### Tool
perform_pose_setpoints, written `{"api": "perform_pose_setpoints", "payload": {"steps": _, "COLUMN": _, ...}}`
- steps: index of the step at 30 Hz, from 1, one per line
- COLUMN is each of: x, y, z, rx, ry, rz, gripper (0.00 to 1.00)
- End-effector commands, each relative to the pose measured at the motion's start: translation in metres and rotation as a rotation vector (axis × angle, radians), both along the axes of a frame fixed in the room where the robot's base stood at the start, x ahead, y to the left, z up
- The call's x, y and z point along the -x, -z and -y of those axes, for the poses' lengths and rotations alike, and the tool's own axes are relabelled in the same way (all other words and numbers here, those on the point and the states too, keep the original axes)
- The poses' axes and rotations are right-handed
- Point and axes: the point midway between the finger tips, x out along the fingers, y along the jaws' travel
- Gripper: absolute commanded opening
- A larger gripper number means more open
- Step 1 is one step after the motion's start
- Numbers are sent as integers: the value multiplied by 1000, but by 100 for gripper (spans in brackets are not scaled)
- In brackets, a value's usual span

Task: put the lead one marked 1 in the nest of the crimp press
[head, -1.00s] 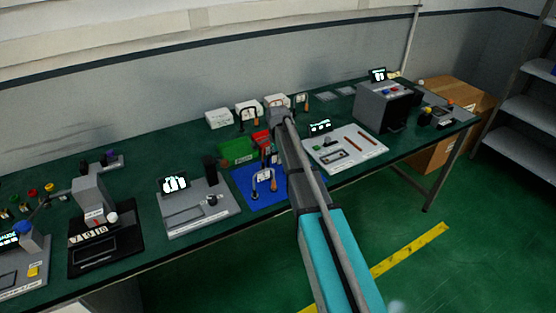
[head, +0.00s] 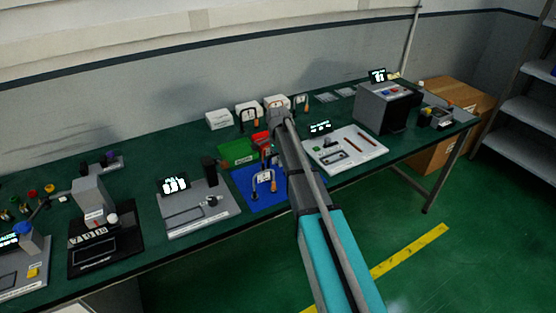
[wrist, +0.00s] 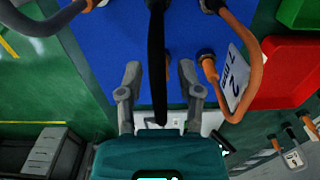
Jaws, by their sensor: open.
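My gripper (wrist: 159,72) is open over the blue mat (wrist: 110,45) in the wrist view, its two fingers apart. A black cable (wrist: 157,50) runs between the fingers; no number shows on it. To the right stands an orange lead (wrist: 254,70) with a white tag marked 2. Another lead end (wrist: 90,5) shows at the top left. In the head view a lead (head: 255,185) arches over the blue mat (head: 245,201), and my arm hides the gripper. No tag marked 1 is readable. I cannot tell which bench machine is the crimp press.
A green bin (head: 238,152) and a red bin (head: 261,137) stand behind the mat. A grey station (head: 185,215) and a black-based machine (head: 95,245) stand to the left. A white board (head: 345,150) and a grey box machine (head: 388,107) stand to the right.

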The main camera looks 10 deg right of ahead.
Motion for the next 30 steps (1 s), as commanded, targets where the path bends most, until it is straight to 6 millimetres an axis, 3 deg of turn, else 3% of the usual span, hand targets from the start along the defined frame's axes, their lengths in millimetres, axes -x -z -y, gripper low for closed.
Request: {"api": "perform_pose_setpoints", "payload": {"steps": 30, "x": 0, "y": -81, "z": 0, "rx": 0, "ry": 0, "rz": 0, "gripper": 47}}
